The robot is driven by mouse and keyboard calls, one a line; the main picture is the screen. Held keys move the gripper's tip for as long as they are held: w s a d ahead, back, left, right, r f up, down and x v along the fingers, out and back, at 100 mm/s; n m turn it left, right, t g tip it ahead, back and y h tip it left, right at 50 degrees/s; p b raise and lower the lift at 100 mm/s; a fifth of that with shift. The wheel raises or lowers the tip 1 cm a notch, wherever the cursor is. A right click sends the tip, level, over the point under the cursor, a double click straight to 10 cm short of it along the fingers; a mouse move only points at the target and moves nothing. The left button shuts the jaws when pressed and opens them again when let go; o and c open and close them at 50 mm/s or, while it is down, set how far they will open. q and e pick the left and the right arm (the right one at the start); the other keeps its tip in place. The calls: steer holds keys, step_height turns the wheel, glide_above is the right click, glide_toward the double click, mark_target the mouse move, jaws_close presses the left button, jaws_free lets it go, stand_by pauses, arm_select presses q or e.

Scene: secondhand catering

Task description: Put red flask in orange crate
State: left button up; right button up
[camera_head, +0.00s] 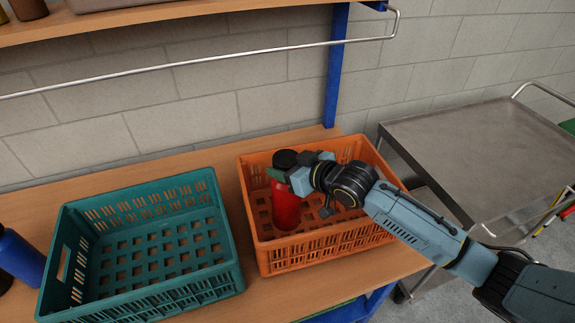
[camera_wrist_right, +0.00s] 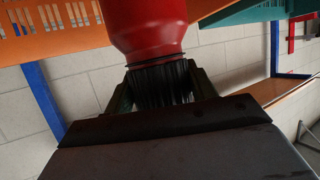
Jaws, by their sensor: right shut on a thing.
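The red flask (camera_head: 286,207) with a black cap is upright inside the outline of the orange crate (camera_head: 290,262) in the head view. Whether its base touches the crate floor is hidden by the angle. My right gripper (camera_head: 285,174) is shut on the flask near its black cap. In the right wrist view, the gripper (camera_wrist_right: 162,85) has its fingers on both sides of the black ribbed neck below the flask's red body (camera_wrist_right: 148,25). Part of the orange crate (camera_wrist_right: 50,32) also shows there. My left gripper is not in view.
An empty teal crate (camera_head: 150,302) stands left of the orange crate on the wooden table (camera_head: 35,205). A shelf with a metal rail (camera_head: 200,60) runs above. A steel cart (camera_head: 480,150) is at the right.

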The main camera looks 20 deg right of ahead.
steer(key=o, duration=1.6)
steer(key=shift+f, duration=0.1)
steer(key=shift+r, duration=0.25)
steer(key=v, duration=1.2)
steer(key=shift+f, duration=0.2)
